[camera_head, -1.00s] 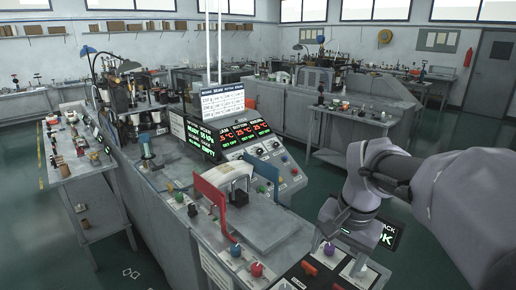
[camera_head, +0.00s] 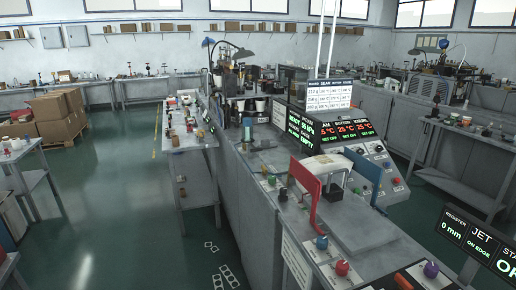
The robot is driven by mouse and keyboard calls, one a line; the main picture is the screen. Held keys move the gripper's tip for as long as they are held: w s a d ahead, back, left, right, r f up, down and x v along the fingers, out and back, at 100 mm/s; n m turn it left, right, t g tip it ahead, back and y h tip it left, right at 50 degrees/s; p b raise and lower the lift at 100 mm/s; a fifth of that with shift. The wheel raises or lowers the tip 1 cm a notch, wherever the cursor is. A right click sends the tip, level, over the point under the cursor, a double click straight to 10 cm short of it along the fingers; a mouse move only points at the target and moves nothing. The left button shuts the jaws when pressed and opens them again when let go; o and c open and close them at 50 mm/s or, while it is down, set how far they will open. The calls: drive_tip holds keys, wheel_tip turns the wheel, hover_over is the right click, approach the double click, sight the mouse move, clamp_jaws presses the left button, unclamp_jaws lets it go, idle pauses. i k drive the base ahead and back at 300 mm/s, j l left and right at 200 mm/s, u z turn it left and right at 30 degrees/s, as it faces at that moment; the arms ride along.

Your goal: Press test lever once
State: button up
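I cannot tell for certain which part is the test lever; no label for it is readable. An orange-red piece (camera_head: 403,282) shows at the bottom edge, partly cut off. On the near bench stand a red upright plate (camera_head: 306,175) and a blue upright plate (camera_head: 362,162) around a pale block. In front of them are a blue knob (camera_head: 321,242), a red knob (camera_head: 342,268) and a purple knob (camera_head: 431,269). My gripper and arm are out of view.
A console (camera_head: 345,135) with lit red and green readouts stands behind the plates. Dark display panels (camera_head: 480,240) are at the right. A narrow side table (camera_head: 180,140) stands left of the machine. Cartons (camera_head: 55,112) stand at far left, with open green floor between.

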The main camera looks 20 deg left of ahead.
sight(254, 149)
drive_tip(key=i+j, duration=0.35)
drive_tip(key=j, duration=0.15)
drive_tip(key=i+j, duration=0.7)
drive_tip(key=j, duration=0.25)
drive_tip(key=i+j, duration=0.7)
drive_tip(key=j, duration=0.25)
drive_tip(key=i+j, duration=0.65)
drive_tip(key=j, duration=0.3)
drive_tip(key=i+j+z, duration=0.1)
drive_tip(key=i+j, duration=0.25)
drive_tip(key=j, duration=0.1)
